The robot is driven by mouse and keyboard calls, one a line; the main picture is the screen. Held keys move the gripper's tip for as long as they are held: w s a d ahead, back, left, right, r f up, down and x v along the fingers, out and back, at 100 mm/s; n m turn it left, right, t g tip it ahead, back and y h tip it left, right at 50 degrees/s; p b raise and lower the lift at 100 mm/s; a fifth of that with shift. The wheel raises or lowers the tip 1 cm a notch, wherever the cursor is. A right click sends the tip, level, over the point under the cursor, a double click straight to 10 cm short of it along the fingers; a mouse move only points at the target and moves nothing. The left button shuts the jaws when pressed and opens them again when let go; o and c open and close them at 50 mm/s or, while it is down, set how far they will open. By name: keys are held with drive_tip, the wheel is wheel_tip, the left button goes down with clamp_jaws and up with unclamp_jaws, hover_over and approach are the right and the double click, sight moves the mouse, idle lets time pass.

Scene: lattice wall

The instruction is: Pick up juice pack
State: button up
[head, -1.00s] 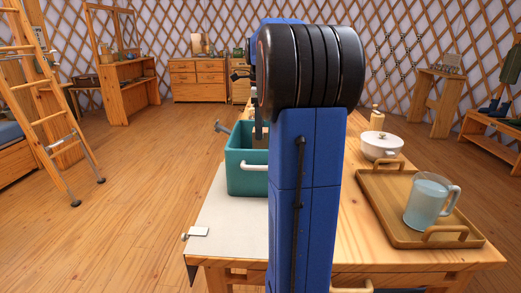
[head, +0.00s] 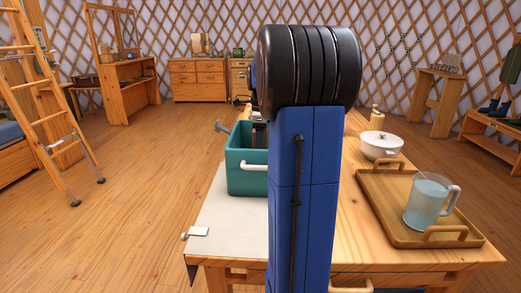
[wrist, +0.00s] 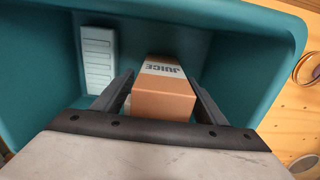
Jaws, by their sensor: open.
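The juice pack (wrist: 162,92) is an orange carton with a pale band reading "JUICE". In the wrist view it stands inside the teal bin (wrist: 222,17). My gripper (wrist: 160,88) is open, with one finger on each side of the carton; a narrow gap seems to show at the fingers, but contact is hard to tell. In the head view the teal bin (head: 246,180) stands on the table's left side, and my arm hides the gripper and the juice pack.
A white ribbed block (wrist: 98,60) lies in the bin, left of the carton. On the table, a wooden tray (head: 385,215) holds a glass jug (head: 426,203). A white lidded pot (head: 381,146) stands behind it. A grey cloth (head: 228,220) lies in front of the bin.

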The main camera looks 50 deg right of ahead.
drive_tip(key=shift+c, duration=0.6)
drive_tip(key=c, duration=1.3)
